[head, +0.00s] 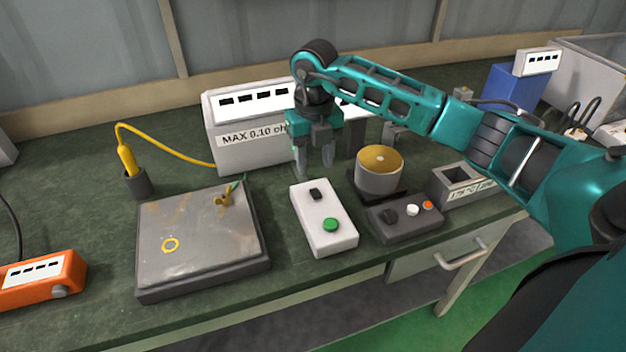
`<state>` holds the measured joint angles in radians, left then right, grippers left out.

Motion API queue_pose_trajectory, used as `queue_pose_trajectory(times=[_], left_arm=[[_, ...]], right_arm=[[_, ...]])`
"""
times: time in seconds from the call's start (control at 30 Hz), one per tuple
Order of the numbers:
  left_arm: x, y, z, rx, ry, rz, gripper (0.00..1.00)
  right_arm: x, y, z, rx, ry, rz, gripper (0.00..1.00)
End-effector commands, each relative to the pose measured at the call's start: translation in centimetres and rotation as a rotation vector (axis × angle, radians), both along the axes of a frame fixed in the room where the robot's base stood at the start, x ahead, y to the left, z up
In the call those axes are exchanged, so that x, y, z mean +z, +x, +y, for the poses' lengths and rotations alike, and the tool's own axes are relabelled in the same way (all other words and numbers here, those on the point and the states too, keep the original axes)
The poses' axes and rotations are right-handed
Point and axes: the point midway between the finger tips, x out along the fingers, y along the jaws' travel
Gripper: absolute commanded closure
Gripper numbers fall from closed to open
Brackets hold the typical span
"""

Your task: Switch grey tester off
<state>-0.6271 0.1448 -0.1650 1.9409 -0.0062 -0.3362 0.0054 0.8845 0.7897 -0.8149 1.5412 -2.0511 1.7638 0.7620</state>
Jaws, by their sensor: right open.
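A pale grey-white box with a display of several dark digit blocks and the label "MAX 0.10 oh…" (238,152) stands at the back middle; it looks like the grey tester. My right gripper (315,168) points down in front of its right part and hides some of its face and label. Its fingers are apart, with nothing between them. A low white box (322,240) with a black switch (316,194) and a green button (330,224) lies just below the fingertips in the picture. I cannot tell whether the fingers touch anything. My left gripper is out of view.
A grey metal plate (190,260) lies left of the white box. A yellow probe (127,160) stands in a dark holder. A brass-topped cylinder (380,163) and a dark control box (405,222) are to the right. An orange meter (40,278) sits at far left.

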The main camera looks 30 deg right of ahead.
Motion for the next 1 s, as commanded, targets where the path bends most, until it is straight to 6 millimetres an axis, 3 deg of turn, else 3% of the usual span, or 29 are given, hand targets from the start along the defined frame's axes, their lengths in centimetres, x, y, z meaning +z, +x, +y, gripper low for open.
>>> queue_pose_trajectory(times=[0.2,0.4,0.77,1.0], left_arm=[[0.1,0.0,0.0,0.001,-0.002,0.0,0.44],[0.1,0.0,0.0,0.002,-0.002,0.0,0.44],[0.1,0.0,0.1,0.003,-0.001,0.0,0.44],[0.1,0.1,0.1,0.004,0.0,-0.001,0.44]], right_arm=[[-4.2,-0.1,0.1,0.001,0.002,0.001,0.53],[-6.2,0.0,0.1,0.002,0.002,0.0,0.53],[-6.6,0.0,0.1,0.002,0.003,-0.002,0.54],[-6.5,0.0,0.1,0.002,0.003,-0.002,0.77]])
